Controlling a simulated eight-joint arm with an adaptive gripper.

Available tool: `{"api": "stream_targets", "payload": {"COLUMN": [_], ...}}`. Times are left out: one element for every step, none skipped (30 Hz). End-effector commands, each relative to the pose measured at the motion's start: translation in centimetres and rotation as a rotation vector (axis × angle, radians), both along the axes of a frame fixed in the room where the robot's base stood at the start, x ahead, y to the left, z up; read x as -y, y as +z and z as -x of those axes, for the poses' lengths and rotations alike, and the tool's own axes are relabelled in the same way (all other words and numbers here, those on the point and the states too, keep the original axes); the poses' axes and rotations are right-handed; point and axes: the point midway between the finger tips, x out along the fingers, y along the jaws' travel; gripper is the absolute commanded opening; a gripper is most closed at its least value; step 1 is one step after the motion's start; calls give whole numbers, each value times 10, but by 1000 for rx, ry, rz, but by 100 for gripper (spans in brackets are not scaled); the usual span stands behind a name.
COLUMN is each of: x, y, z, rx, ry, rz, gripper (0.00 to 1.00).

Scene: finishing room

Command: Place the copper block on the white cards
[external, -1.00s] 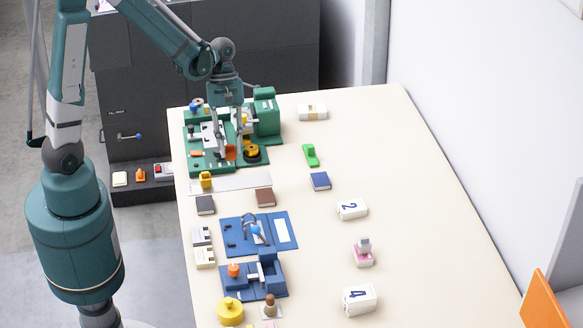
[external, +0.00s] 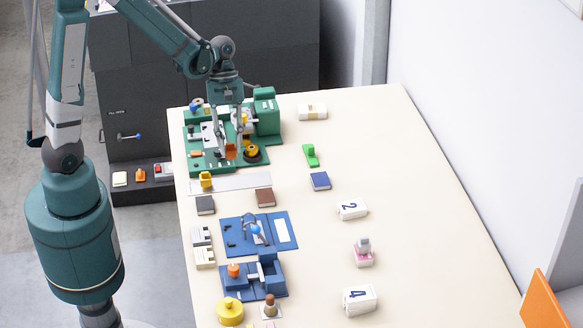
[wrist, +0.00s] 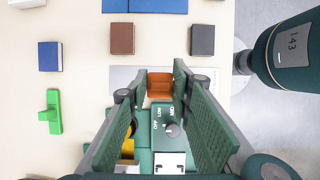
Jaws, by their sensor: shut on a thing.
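The copper block (external: 231,151) is a small orange-brown block at the front of the green machine (external: 210,169). My gripper (external: 230,146) is over the machine, its fingers around the block. In the wrist view the copper block (wrist: 160,86) sits between the two fingertips of my gripper (wrist: 159,80). Whether its underside touches the machine cannot be told. A white stack with a tan band (external: 312,112), which looks like the white cards, lies flat behind and to the right of the machine, apart from my gripper.
A green piece (external: 311,155), a blue block (external: 320,181) and a box marked 2 (external: 351,209) stand to the right. The table's far right is clear.

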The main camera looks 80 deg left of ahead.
Motion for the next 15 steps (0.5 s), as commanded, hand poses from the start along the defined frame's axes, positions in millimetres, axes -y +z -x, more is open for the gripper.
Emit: {"api": "stream_targets", "payload": {"x": [-1,-2,-3,-5,-6,-9,-12,-15,-19,-22,-26,-33,-38,-43,-50], "y": [0,1,1,1,2,2,3,3,4,5,6,7,8,9,10], "z": [-1,-3,-5,-7,-10,-14,-18,-22,-28,-33,-39,-48,-54,-61,-71], "rx": [0,0,0,0,0,0,0,-1,0,-1,-2,-1,-1,-1,-1], "ry": [2,4,8,12,16,25,32,40,51,60,72,87,100,114,134], "rz": [0,0,-1,-1,-1,-2,-2,-3,-4,-4,-5,-6,-7,-8,-9], "gripper": [6,6,6,6,6,6,6,6,6,6,6,6,6,6,6]}}
